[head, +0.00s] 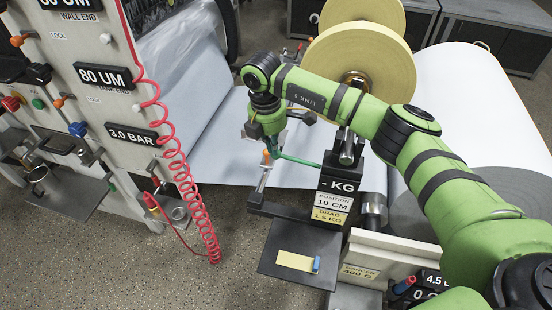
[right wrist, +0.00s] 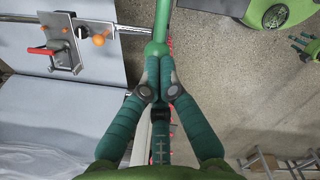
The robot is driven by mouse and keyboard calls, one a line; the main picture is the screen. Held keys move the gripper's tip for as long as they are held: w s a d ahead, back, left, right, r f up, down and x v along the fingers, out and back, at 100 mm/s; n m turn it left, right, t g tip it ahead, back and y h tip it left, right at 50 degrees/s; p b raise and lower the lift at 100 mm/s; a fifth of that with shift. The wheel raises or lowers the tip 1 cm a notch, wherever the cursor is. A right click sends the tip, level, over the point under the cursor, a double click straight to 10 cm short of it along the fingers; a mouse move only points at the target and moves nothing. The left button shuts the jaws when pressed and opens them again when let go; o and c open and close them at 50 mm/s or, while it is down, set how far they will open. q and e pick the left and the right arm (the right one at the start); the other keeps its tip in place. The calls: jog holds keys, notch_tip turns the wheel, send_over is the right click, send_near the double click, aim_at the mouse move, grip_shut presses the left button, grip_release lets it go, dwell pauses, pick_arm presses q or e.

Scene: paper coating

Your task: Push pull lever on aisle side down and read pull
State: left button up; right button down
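The pull lever shows as a thin green bar (head: 300,161) running from my right gripper toward the gauge post in the head view. In the right wrist view the green bar (right wrist: 160,28) leads away from the fingertips. My right gripper (head: 273,143) reaches it from above. Its teal fingers (right wrist: 158,78) close together around the bar's near end. The pull readout (head: 339,187) shows "- KG", with "POSITION 10 CM" and "DRAG 1.5 KG" labels below it. My left gripper is not in view.
A dark shelf (head: 280,240) with a yellow note and blue piece is below the readout. A yellow roll (head: 345,85) and white paper stand behind. A panel with gauges (head: 104,77) and a coiled red hose (head: 192,195) is at left. A metal plate with red handle (right wrist: 42,51) lies left of the fingers.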

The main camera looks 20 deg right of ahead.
aim_at(273, 158)
jog(key=shift+f, duration=0.3)
notch_tip(273, 158, down, 4)
jog(key=b, duration=0.3)
jog(key=shift+f, duration=0.2)
jog(key=shift+r, duration=0.15)
jog(key=shift+a+r, duration=0.15)
jog(key=shift+a, duration=0.05)
jog(key=a, duration=0.1)
jog(key=a+p, duration=0.1)
jog(key=shift+s+a+r, duration=0.15)
jog(key=shift+a+r, duration=0.15)
jog(key=shift+r, duration=0.1)
